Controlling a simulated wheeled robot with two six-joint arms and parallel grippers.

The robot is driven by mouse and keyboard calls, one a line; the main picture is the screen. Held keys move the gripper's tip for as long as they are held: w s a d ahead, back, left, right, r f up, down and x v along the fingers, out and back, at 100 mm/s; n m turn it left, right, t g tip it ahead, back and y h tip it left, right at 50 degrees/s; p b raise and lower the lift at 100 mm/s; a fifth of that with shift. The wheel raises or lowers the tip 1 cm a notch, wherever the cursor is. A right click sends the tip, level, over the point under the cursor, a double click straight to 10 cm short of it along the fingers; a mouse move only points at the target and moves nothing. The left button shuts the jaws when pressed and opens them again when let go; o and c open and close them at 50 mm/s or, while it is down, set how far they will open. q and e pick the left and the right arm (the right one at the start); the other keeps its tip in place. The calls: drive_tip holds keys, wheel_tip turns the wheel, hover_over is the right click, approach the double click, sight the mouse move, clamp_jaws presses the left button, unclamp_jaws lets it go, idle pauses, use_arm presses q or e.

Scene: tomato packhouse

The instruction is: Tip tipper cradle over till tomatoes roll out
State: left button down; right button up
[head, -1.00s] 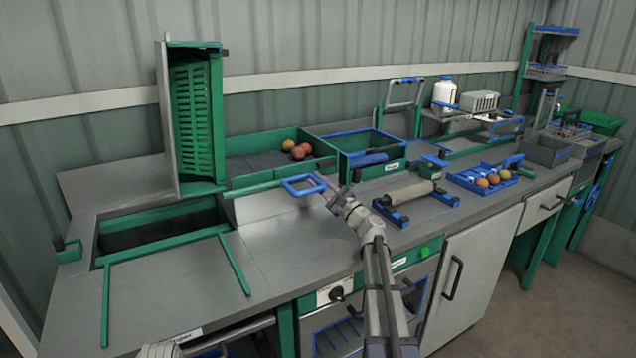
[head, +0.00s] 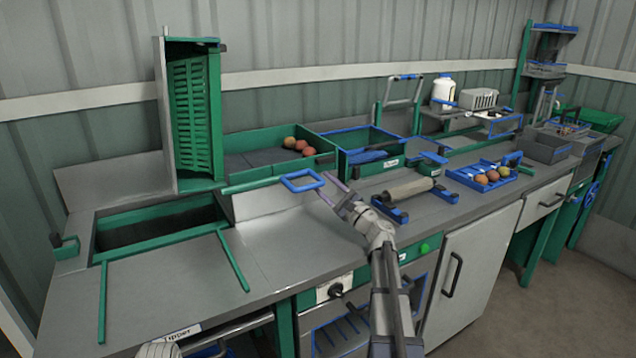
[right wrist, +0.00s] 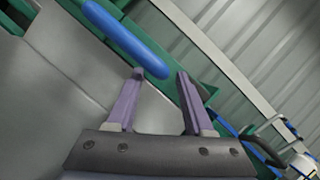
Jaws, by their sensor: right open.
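The tipper cradle (head: 164,115) stands tipped up on its side at the back left, with a green slatted crate (head: 191,118) on its side in it. No tomatoes show in the visible part of the crate. The cradle's green bar ends in a blue loop handle (head: 302,182), whose blue bar also shows in the right wrist view (right wrist: 125,38). Several tomatoes (head: 302,146) lie in the green-walled tray (head: 262,137) right of the cradle. My right gripper (head: 333,190) is open and empty, just right of the handle and apart from it.
A dark green-framed opening (head: 160,228) lies in front of the cradle. A blue-rimmed green bin (head: 376,160), a roller on blue stands (head: 408,190) and a blue tray of tomatoes (head: 461,173) stand to the right. The grey worktop (head: 180,285) at front left is clear.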

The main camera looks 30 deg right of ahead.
drive_tip(key=b+v, duration=0.1)
drive_tip(key=v, duration=0.3)
drive_tip(key=shift+s+f, duration=0.1)
